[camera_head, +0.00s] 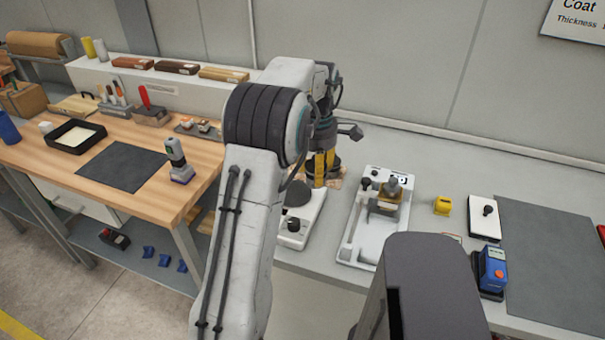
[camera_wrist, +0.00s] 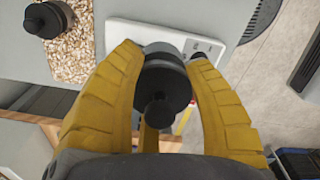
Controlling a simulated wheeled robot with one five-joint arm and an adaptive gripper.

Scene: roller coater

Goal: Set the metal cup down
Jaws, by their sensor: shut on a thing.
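The yellow fingers of my gripper (camera_wrist: 163,60) are closed around a dark grey, round metal piece (camera_wrist: 165,85) with a knob on top; it looks like the metal cup. The cup is above or on a white device (camera_wrist: 125,30); I cannot tell whether it touches. In the head view my gripper (camera_head: 320,168) points down behind the white device (camera_head: 303,222), which has a dark round plate. My arm hides part of this area, and the held cup cannot be made out clearly there.
A second dark knobbed piece (camera_wrist: 48,18) stands on a tan chip-covered patch (camera_wrist: 85,45). A white tray (camera_head: 355,245) holding a tool is right of the device. A yellow block (camera_head: 443,205), a blue meter (camera_head: 492,270) and a dark mat (camera_head: 550,255) lie further right.

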